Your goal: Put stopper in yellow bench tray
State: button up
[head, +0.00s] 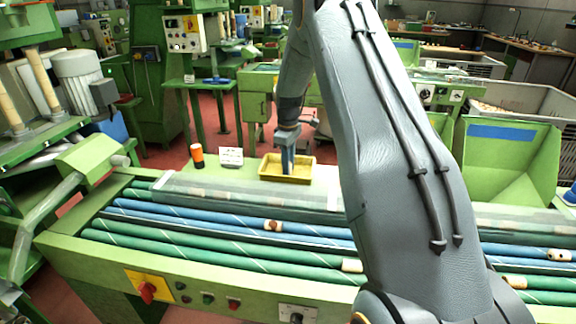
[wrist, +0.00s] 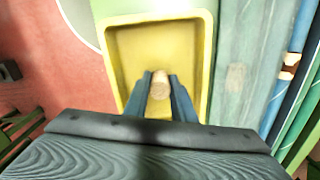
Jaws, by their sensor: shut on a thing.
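The yellow bench tray (head: 298,172) sits on the green bench behind the rollers in the head view. In the wrist view the tray (wrist: 207,60) fills the middle, with its yellow floor bare around my fingers. My gripper (head: 288,168) points down over the tray. In the wrist view my gripper (wrist: 160,90) is shut on a light brown cork stopper (wrist: 158,84), held between the two blue fingers. The stopper is hidden in the head view. I cannot tell whether it touches the tray floor.
An orange and white cylinder (head: 197,155) and a white card (head: 231,156) stand left of the tray. Blue and green rollers (head: 220,222) run along the front, with a few corks on them. Green hoppers (head: 508,160) stand at the right.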

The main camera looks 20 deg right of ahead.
jog(key=o, duration=1)
notch_tip(320, 180, up, 11)
jog(key=b, duration=0.4)
jog(key=s+a+f+m, duration=0.2)
jog(key=s+a, duration=0.3)
jog(key=s, duration=0.5)
jog(key=s+a+f+m, duration=0.1)
jog(key=s+a+m, duration=0.2)
jog(key=s, duration=0.8)
jog(key=s+a+f+m+t, duration=0.1)
jog(key=s+a+f+m, duration=0.1)
jog(key=s+a, duration=0.5)
jog(key=s+m, duration=0.1)
jog(key=s, duration=0.3)
jog(key=shift+s+a+f+m, duration=0.15)
jog(key=shift+a+f+m, duration=0.15)
jog(key=shift+a+f, duration=0.1)
